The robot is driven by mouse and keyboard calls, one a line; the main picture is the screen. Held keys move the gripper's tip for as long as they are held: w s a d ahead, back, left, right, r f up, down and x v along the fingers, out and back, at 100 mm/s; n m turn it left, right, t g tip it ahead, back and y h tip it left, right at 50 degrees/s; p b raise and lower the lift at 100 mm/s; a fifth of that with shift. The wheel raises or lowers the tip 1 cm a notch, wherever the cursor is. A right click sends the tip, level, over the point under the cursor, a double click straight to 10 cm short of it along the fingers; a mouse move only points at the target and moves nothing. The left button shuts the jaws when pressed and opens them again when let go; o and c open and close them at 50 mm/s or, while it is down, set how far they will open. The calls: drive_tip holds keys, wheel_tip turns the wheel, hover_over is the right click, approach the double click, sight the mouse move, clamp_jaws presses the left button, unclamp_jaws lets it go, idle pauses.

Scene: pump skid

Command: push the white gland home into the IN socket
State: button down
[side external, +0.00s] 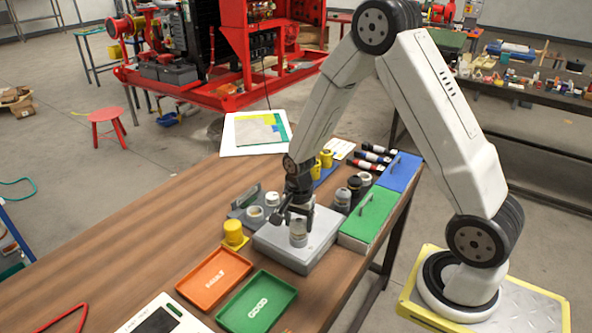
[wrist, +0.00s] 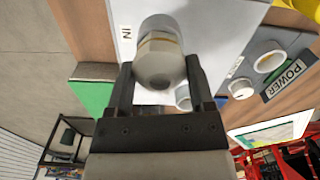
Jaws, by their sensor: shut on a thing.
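The white gland (wrist: 160,45) is a pale rounded cap with a hex collar, and it sits between my two fingers in the wrist view. My gripper (wrist: 161,72) is shut on it. In the side view my gripper (side external: 293,213) points down over the grey enclosure (side external: 275,242), with the gland (side external: 298,232) low between the fingers at its top face. The IN label (wrist: 127,32) is on the enclosure just left of the gland. The IN socket is hidden by the gland, and I cannot tell how deep the gland sits.
A plate marked POWER (wrist: 286,80) with white round fittings lies beside the enclosure. A green-lidded box (side external: 368,215) and a blue box (side external: 401,172) stand to the right. A yellow part (side external: 233,233) stands left. An orange tray (side external: 214,279) and a green tray (side external: 258,304) lie in front.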

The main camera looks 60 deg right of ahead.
drive_tip(key=shift+f, duration=0.1)
unclamp_jaws()
drive_tip(key=shift+r, duration=3.9)
drive_tip(key=shift+s+a+r+n, duration=0.3)
drive_tip(key=shift+a+n, duration=0.1)
drive_tip(key=shift+n, duration=0.2)
drive_tip(key=s+a+r+n+t, duration=0.2)
drive_tip(key=s+a+n, duration=0.4)
drive_tip(key=n, duration=0.8)
drive_tip(key=shift+s+a+r+n+t, duration=0.3)
drive_tip(key=shift+s+a, duration=0.05)
drive_tip(key=shift+s, duration=0.8)
